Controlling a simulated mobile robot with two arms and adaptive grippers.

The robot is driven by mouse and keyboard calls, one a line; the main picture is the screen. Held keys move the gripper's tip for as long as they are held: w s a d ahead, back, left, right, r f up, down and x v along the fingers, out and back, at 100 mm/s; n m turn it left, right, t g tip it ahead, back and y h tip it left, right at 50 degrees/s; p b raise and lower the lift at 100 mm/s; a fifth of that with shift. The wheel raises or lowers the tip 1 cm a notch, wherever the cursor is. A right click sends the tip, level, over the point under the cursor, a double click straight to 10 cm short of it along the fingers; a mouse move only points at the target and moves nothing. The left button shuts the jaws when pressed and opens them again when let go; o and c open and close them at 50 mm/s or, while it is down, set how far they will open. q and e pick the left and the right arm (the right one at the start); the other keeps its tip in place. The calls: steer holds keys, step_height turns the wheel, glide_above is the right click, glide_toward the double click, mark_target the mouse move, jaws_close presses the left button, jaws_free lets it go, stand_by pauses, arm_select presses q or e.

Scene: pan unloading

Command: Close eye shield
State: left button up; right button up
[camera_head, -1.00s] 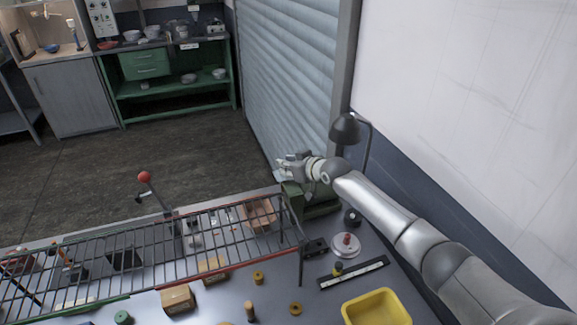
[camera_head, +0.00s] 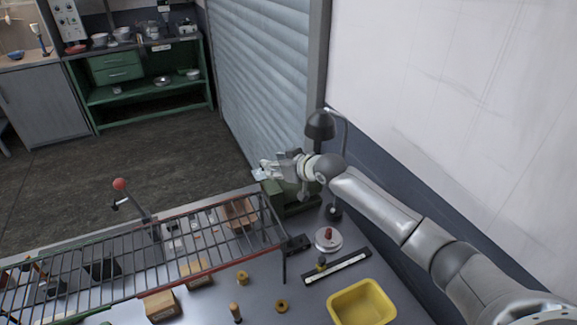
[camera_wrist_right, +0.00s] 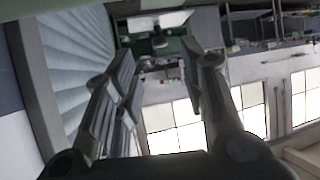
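A green machine (camera_head: 297,203) stands at the far right corner of the bench, by the shutter. A small pale, glassy plate (camera_head: 261,174) shows at its upper left; it looks like the eye shield, but its angle is hard to tell. My right gripper (camera_head: 272,167) is just above the machine, beside this plate. It partly hides the machine's top. In the right wrist view the fingers (camera_wrist_right: 158,78) are spread apart with nothing seen between them. Whether a finger touches the plate cannot be told. My left gripper is not in view.
A wire rack (camera_head: 140,250) crosses the front of the bench. A black lamp (camera_head: 320,125) stands behind my right wrist. A yellow bin (camera_head: 362,303) and several small parts lie nearer. A grey shutter (camera_head: 265,75) rises behind; the floor at left is clear.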

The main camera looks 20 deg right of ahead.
steer(key=v, duration=0.6)
steer(key=shift+s, duration=0.2)
stand_by(0.4)
